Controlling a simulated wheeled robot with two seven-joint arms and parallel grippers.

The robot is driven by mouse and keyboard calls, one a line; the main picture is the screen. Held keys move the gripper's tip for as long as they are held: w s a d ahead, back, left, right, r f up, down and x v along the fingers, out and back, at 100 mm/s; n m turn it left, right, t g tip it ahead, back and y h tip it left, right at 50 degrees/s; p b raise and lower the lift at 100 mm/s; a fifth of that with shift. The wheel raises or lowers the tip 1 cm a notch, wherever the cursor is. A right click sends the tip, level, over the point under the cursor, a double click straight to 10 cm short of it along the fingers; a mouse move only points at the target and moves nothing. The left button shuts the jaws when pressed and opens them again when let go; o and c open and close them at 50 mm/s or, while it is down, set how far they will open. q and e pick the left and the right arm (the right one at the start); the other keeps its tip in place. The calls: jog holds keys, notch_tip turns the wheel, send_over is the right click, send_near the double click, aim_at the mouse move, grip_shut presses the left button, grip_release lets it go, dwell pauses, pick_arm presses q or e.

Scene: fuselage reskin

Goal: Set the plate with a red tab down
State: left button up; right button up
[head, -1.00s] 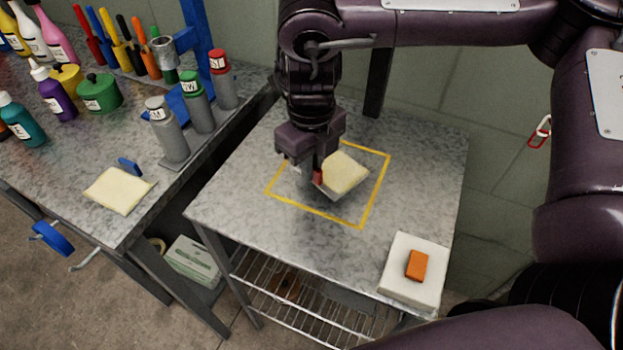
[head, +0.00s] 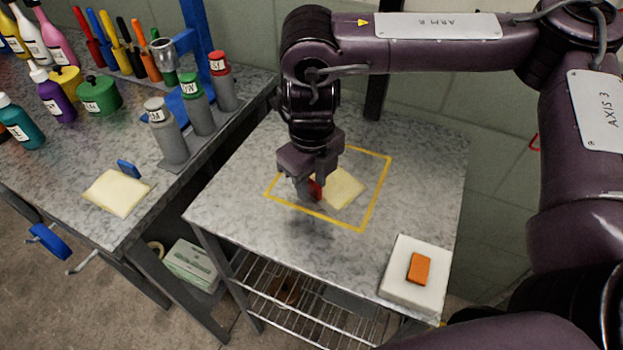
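The plate with a red tab (head: 343,188) is a pale yellow piece with its red tab (head: 316,190) on its left side. It looks flat at the table top, inside the yellow outlined square (head: 375,194). I cannot tell from this view whether its whole underside touches the table. My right gripper (head: 310,191) reaches down from above at the plate's left side and is shut on the red tab. Its near finger hides part of the tab. My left gripper is out of view.
A white block with an orange piece (head: 419,268) sits at the table's front right corner. The left bench holds another pale yellow plate (head: 117,193) with a blue tab (head: 129,168), grey bottles (head: 166,131) and paint bottles. The metal table (head: 245,226) is clear around the outline.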

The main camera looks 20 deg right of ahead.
jog(key=shift+r, duration=0.15)
notch_tip(320, 180, up, 12)
jog(key=p, duration=0.2)
dwell(0.7)
